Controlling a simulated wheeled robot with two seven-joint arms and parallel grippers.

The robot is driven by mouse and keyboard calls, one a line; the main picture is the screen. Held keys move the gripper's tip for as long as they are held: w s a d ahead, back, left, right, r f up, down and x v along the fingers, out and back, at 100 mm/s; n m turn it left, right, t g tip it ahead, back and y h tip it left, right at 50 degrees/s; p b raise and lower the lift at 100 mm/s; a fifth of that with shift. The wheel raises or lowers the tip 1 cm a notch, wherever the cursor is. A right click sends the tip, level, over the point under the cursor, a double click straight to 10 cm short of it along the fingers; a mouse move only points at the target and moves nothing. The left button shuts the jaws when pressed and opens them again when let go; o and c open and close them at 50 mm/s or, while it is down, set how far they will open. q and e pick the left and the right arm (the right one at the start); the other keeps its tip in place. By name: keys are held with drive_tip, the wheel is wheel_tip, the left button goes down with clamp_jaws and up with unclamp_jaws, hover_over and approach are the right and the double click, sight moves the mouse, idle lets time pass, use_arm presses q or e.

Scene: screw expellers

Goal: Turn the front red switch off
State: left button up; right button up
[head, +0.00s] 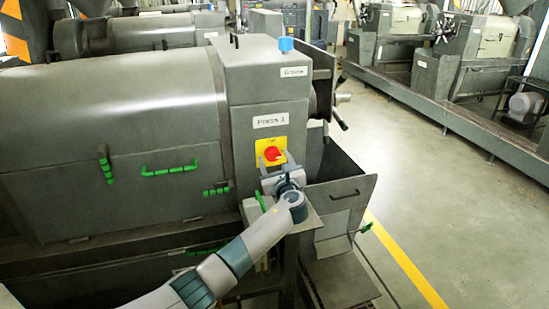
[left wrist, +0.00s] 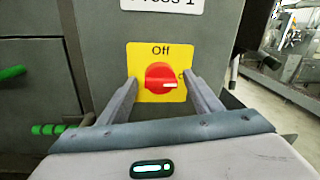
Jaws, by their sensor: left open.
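The red switch (head: 272,154) sits on a yellow plate (head: 262,146) on the front of the grey machine, below the "Press 1" label. In the left wrist view the round red switch (left wrist: 160,77) has a white mark pointing right, and "Off" is printed above it on the yellow plate (left wrist: 140,54). My left gripper (head: 273,160) is open in front of the switch. In the left wrist view the fingers of my left gripper (left wrist: 160,79) stand on either side of the switch, with gaps, not closed on it. My right gripper is out of view.
Green handles (head: 169,169) stick out from the machine's side, left of my arm. A grey open bin (head: 341,194) stands just right of my gripper. A yellow floor line (head: 405,262) and clear floor lie farther right. Other machines (head: 482,60) stand behind.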

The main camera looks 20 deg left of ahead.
use_arm(q)
drive_tip(key=shift+w, duration=0.1)
drive_tip(key=c, duration=1)
drive_tip(key=shift+f, duration=0.1)
